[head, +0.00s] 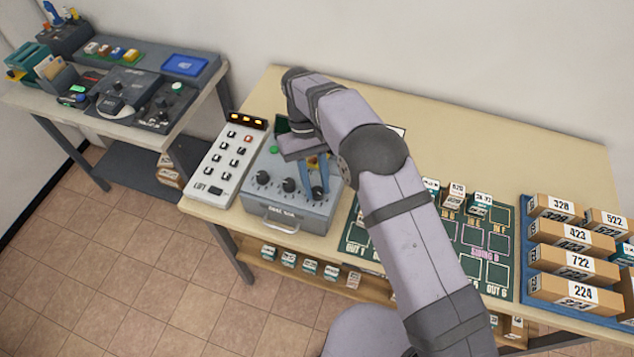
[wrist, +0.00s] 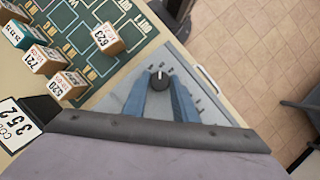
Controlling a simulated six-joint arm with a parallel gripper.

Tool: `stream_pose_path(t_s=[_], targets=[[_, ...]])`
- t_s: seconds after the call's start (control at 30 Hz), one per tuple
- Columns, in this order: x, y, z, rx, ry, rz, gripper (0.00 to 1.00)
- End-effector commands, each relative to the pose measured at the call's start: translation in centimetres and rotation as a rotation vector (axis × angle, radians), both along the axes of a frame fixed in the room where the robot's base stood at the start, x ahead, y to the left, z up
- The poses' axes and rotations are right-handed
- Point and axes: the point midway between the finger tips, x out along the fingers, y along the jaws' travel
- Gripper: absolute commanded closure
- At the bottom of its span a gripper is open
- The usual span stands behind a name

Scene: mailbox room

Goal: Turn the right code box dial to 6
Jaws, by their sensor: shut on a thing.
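The grey code box (head: 285,212) stands on the table with a row of black dials on its sloped top. The left dial (head: 262,178) and middle dial (head: 289,185) are uncovered. My gripper (head: 318,190) reaches down over the right dial, its blue fingers on either side of the knob. In the wrist view the black right dial (wrist: 160,81) sits between the fingertips of my gripper (wrist: 160,86), which is shut on it. A white pointer mark on the dial faces away from my palm. The scale numbers around it are too small to read.
A white keypad panel (head: 226,160) stands close left of the code box. A green sorting board (head: 496,242) with small boxes lies to the right, and a blue tray (head: 522,262) of cartons beyond it.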

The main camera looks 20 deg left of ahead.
Motion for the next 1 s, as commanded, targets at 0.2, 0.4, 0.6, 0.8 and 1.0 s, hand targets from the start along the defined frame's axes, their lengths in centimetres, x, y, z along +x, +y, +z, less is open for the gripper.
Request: stream_pose_path(t_s=[0.2, 0.4, 0.6, 0.8, 1.0], targets=[[-0.10, 0.21, 0.06, 0.001, -0.003, 0.203, 0.97], [-0.19, 0.25, 0.09, 0.002, -0.003, 0.359, 0.97], [-0.28, 0.30, 0.05, 0.002, -0.002, 0.467, 0.97], [-0.27, 0.27, 0.06, 0.001, -0.003, 0.522, 0.97], [-0.25, 0.28, 0.06, 0.002, -0.004, 0.540, 0.97]])
